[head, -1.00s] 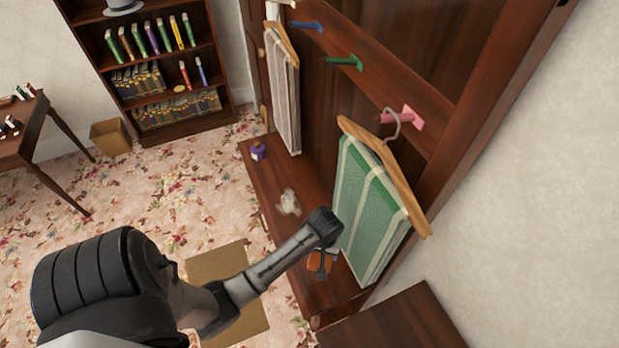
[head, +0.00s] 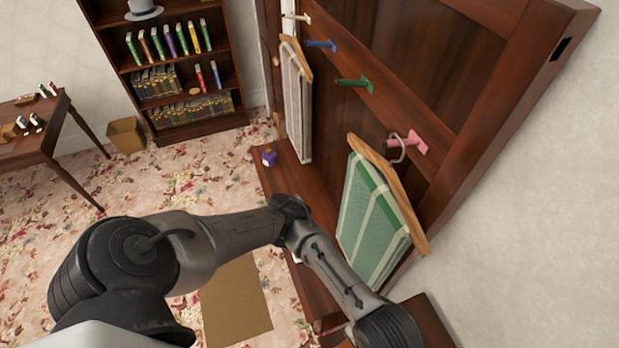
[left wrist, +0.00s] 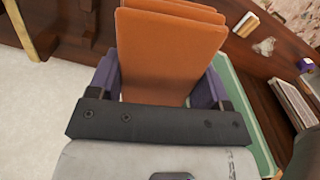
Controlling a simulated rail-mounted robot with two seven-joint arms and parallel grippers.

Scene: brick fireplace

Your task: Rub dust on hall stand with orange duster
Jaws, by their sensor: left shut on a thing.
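The hall stand (head: 285,165) is dark wood with a low bench and a back panel with several coloured pegs. My left gripper (left wrist: 158,82) is shut on the orange duster (left wrist: 170,48), which fills the space between its fingers in the left wrist view. In the head view my left arm reaches over the bench toward the bottom edge, and the gripper and duster are out of sight. A pale dust clump (left wrist: 264,46) lies on the bench, apart from the duster in the left wrist view. My arm hides it in the head view. My right gripper is not in view.
A green striped cloth on a wooden hanger (head: 375,215) hangs from the pink peg close to my arm. A pale cloth (head: 296,100) hangs farther back. A purple bottle (head: 269,157) stands at the bench's far end. A bookcase (head: 180,133) stands behind.

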